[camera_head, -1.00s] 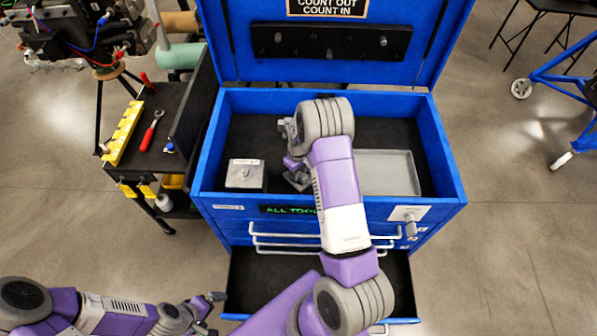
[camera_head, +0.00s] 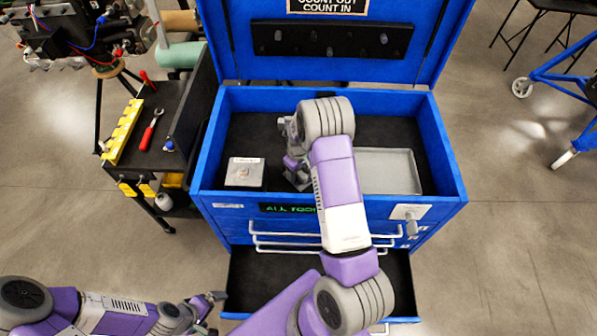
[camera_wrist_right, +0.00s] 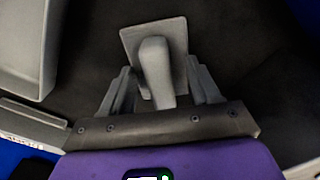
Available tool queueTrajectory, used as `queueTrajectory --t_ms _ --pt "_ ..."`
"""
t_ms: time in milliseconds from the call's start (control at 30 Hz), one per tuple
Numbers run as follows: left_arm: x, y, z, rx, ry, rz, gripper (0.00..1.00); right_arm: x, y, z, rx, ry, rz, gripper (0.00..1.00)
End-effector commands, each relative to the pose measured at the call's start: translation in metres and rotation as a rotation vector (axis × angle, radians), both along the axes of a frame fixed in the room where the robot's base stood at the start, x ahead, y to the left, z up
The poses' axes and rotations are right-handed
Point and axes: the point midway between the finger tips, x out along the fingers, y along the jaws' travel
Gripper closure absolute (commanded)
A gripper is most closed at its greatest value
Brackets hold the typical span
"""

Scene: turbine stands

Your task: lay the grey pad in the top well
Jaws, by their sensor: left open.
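A grey square pad with a raised rounded handle (camera_wrist_right: 155,62) shows in the right wrist view over the dark floor of the chest's top well (camera_head: 275,112). My right gripper (camera_wrist_right: 162,84) has its fingers apart on either side of the handle, with a gap visible at the sides. In the head view my right gripper (camera_head: 292,160) is inside the well, and my arm hides most of it and the pad. My left gripper (camera_head: 216,312) is open and empty, low at the left of the open lower drawer.
A silver block (camera_head: 245,172) sits in the well's left part and a shallow grey tray (camera_head: 388,172) in its right part. The well has blue walls (camera_head: 437,150). A drawer (camera_head: 265,285) is open below.

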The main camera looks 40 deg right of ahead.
Motion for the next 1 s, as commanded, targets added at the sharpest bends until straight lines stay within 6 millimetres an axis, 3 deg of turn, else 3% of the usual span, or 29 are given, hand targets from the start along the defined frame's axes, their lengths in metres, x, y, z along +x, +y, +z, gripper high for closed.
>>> queueTrajectory --t_ms 67,133,467,1000 --pt "0.000 0.000 0.000 0.000 0.000 0.000 0.00 0.000 0.000 0.000 0.000 0.000 0.000 0.39" --pt "0.000 0.000 0.000 0.000 0.000 0.000 0.00 0.000 0.000 0.000 0.000 0.000 0.000 0.30" --pt "0.000 0.000 0.001 0.000 0.000 0.000 0.00 0.000 0.000 0.001 0.000 0.000 0.000 0.30" --pt "0.000 0.000 0.024 0.000 0.000 0.000 0.00 0.000 0.000 0.042 0.001 0.000 0.000 0.30"
